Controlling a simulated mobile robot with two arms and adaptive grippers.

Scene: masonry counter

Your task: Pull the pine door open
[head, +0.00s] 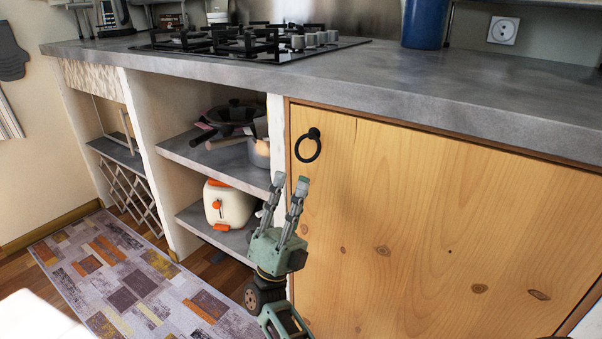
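The pine door (415,220) fills the right of the head view under the counter. It looks shut in its frame. A black ring handle (308,147) hangs near its upper left corner. My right gripper (290,182) is in front of the door's left edge, below the handle, with its fingers pointing up. The two fingers are apart with nothing seen between them. The fingertips do not touch the ring in this view. My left gripper is not in view.
The grey counter (480,85) overhangs the door and carries a gas hob (250,43). Left of the door, open shelves hold pans (235,112) and a cream and orange toaster (228,205). A patterned rug (140,275) lies on the floor at left.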

